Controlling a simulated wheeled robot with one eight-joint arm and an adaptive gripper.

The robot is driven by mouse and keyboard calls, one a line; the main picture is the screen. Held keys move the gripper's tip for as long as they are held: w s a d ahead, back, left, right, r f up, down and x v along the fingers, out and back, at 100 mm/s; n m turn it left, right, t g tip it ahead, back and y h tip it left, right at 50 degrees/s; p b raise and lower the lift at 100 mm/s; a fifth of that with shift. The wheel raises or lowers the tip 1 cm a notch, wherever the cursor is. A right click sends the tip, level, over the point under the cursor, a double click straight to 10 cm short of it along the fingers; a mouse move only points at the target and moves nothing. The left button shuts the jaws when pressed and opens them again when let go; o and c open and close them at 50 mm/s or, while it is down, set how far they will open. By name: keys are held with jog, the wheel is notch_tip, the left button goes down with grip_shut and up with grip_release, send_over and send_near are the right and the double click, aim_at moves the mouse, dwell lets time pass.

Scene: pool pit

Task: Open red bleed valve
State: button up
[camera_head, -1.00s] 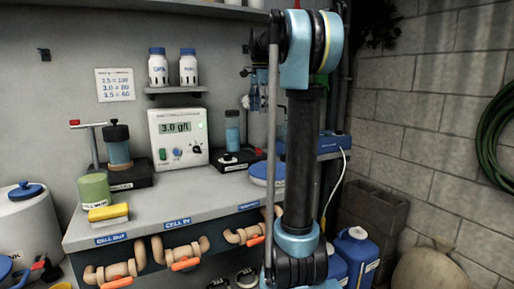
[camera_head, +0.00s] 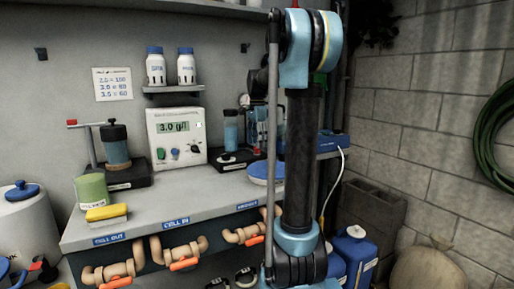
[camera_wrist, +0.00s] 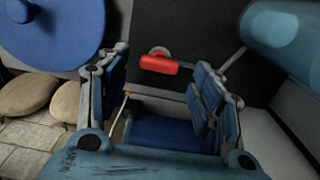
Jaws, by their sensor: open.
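The red bleed valve handle (camera_wrist: 158,65) is a small red bar on a black base in the wrist view. It lies ahead of and between the fingers of my gripper (camera_wrist: 160,86), which are spread open and empty. In the head view the red handle (camera_head: 257,152) is a small spot at the right end of the black base (camera_head: 228,160), below a clear blue cylinder (camera_head: 231,130). My gripper (camera_head: 258,122) is just above it there, partly hidden by my arm.
A blue round lid (camera_wrist: 50,28) is close on the left in the wrist view, and the pale blue cylinder (camera_wrist: 285,35) on the right. The bench also holds a grey meter box (camera_head: 177,137). Orange-handled pipe valves (camera_head: 183,264) line the bench front.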

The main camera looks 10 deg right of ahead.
jog(key=shift+f, duration=1.1)
jog(key=shift+c, duration=0.6)
jog(key=c, duration=0.9)
jog(key=shift+c, duration=0.2)
